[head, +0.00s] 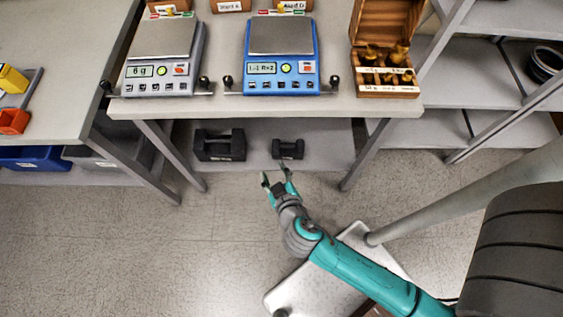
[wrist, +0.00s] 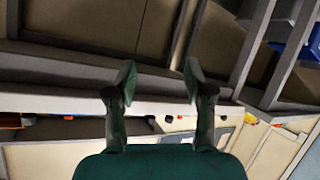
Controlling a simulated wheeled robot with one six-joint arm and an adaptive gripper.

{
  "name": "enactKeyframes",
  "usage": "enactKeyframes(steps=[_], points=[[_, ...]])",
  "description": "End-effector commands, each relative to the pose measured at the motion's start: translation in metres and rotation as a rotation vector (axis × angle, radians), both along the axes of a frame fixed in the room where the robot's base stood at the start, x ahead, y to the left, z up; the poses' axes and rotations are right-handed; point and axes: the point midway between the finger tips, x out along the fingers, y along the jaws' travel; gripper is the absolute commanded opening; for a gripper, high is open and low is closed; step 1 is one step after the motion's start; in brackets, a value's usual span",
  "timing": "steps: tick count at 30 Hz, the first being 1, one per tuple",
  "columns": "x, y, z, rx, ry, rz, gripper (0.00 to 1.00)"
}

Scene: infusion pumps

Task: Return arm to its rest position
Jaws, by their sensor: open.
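My gripper (head: 277,180) is open and empty at the end of my teal arm. In the head view it appears in front of the bench, over the floor, with its fingers toward the lower shelf. In the wrist view its two fingers (wrist: 160,82) are spread apart with nothing between them. My arm reaches in from the lower right of the head view. Beyond the fingers, the wrist view shows shelf or bench edges at a tilt.
The bench (head: 225,106) holds a grey scale (head: 163,72), a blue scale (head: 281,72) and a wooden box of brass weights (head: 388,85). Two dark weights (head: 219,145) (head: 288,149) sit on its lower shelf. A metal tray or cart (head: 310,292) lies under my arm. Floor at left is clear.

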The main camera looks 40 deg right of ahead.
Motion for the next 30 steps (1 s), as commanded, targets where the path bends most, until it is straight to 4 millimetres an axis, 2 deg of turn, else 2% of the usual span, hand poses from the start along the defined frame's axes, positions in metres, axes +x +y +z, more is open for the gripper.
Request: enactKeyframes(steps=[6, 25, 28, 30], points=[[-0.009, -0.001, -0.003, 0.009, 0.012, 0.022, 0.53], [-0.011, -0.001, -0.003, 0.010, 0.013, 0.026, 0.53], [-0.019, -0.002, -0.005, 0.017, 0.022, 0.041, 0.53], [-0.032, -0.003, -0.007, 0.029, 0.033, 0.066, 0.53]])
